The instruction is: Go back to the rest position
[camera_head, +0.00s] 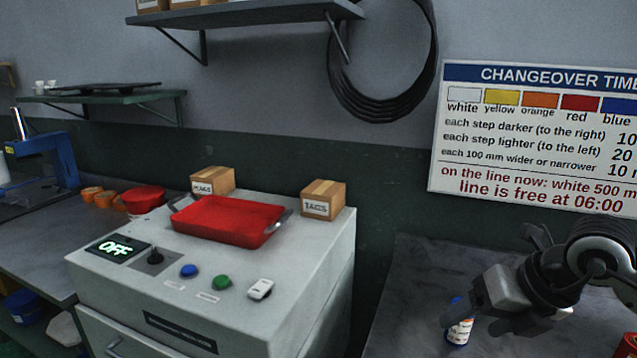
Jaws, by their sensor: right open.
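My right gripper (492,304) is at the lower right, over the grey table (400,285), with its arm coming in from the right edge. It is open, and I see nothing held between its fingers. A small white can with a blue top and orange marks (460,332) shows just below and partly behind the fingers; I cannot tell whether they touch it. My left gripper is not in view.
A red object (626,346) sits at the lower right edge. A changeover sign (540,135) hangs behind.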

